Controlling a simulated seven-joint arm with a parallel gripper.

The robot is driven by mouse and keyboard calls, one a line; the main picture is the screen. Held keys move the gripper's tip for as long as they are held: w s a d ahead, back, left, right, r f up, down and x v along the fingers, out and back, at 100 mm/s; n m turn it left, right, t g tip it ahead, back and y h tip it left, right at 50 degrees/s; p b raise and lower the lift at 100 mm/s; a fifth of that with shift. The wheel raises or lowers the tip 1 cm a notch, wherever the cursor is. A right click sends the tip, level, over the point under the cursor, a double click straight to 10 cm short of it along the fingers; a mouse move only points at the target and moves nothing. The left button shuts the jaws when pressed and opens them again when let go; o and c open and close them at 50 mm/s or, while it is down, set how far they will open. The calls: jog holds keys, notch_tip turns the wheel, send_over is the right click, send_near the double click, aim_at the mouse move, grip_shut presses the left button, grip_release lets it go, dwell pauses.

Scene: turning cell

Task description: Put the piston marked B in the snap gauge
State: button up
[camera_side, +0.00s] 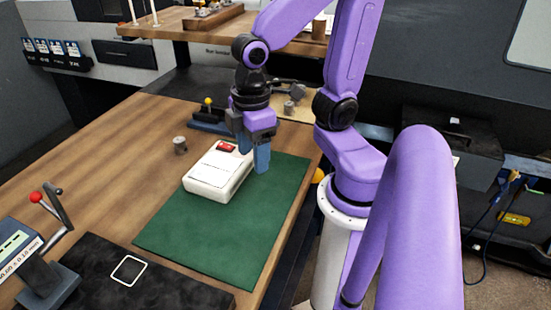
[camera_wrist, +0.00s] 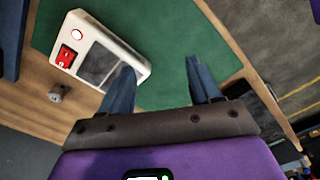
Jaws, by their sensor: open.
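My gripper (camera_side: 255,157) is open and empty, with its blue-grey fingers low over the green mat beside the white box. In the wrist view its two fingers (camera_wrist: 160,72) stand apart with only mat between them. A small grey metal piston (camera_side: 180,145) stands on the wooden table left of the white box; it also shows in the wrist view (camera_wrist: 58,93). Another small grey metal part (camera_side: 289,107) is behind my gripper, near a dark fixture (camera_side: 286,86). I cannot read a B on either part. I cannot tell for sure which fixture is the snap gauge.
The white box (camera_side: 208,179) with a red switch (camera_side: 227,147) sits on the green mat (camera_side: 215,235). A blue stand with a yellow knob (camera_side: 208,113) is behind it. A grey lever device with a display (camera_side: 35,262) and a black slab (camera_side: 160,285) are in front.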

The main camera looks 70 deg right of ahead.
jog(key=s, duration=0.1)
jog(key=s+n, duration=0.1)
jog(key=s, duration=0.1)
jog(key=s+n, duration=0.1)
jog(key=s, duration=0.1)
jog(key=shift+a+f, duration=0.2)
jog(key=shift+f, duration=0.2)
